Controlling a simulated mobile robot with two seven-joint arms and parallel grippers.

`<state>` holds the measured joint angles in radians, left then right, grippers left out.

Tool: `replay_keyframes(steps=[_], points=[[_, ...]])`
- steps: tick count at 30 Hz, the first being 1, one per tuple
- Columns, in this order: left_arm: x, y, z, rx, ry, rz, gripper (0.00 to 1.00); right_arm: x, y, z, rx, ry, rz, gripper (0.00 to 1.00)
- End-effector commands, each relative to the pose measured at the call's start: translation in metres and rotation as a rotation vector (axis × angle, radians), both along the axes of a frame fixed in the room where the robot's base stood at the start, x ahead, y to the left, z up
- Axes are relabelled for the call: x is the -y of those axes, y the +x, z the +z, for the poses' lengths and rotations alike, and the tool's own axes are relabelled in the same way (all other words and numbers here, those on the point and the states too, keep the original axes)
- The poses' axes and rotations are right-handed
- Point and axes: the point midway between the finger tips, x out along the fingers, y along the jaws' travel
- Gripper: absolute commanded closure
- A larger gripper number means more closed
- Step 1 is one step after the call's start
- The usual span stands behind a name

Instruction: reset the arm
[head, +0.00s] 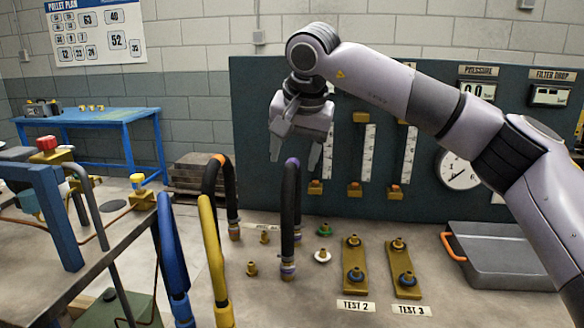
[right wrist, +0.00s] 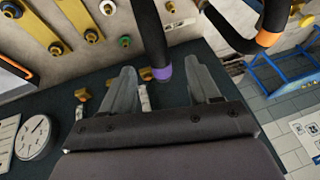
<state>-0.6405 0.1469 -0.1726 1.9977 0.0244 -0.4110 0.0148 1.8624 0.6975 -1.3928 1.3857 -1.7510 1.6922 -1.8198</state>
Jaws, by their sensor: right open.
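My right arm reaches in from the right of the head view. Its gripper (head: 294,160) hangs fingers down in front of the dark panel, above the bench. The jaws are open, and I see nothing gripped. In the right wrist view the two grey fingers stand apart (right wrist: 160,72). A black hose with a purple collar (right wrist: 162,73) shows between the fingertips there. In the head view this hose (head: 290,215) arches up from the bench just below the gripper; I cannot tell the exact gap. My left gripper is not in view.
An orange-collared hose (head: 209,185), a yellow hose (head: 213,260) and a blue hose (head: 172,260) stand to the left. Brass plates (head: 354,262) and a grey tray (head: 500,278) with an orange handle are on the right. The gauge panel (head: 255,100) stands behind.

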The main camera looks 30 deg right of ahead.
Motion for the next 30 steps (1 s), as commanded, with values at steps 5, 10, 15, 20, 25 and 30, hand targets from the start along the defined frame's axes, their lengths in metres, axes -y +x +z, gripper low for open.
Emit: replay_keyframes(steps=[5,10,15,20,25,30], points=[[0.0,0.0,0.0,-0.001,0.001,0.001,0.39,-0.001,-0.006,0.012,0.0,0.0,0.001,0.39],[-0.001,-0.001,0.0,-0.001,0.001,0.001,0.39,-0.001,-0.006,0.013,0.0,0.0,0.001,0.39],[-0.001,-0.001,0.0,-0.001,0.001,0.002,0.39,-0.001,-0.006,0.013,0.0,0.0,0.001,0.39],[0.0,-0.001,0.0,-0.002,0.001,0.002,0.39,-0.001,-0.006,0.013,0.0,0.0,0.001,0.39],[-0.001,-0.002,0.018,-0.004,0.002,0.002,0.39,-0.001,-0.006,0.034,0.001,0.0,0.001,0.39],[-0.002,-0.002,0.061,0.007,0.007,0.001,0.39,-0.001,-0.006,0.079,0.001,0.0,0.001,0.39]])
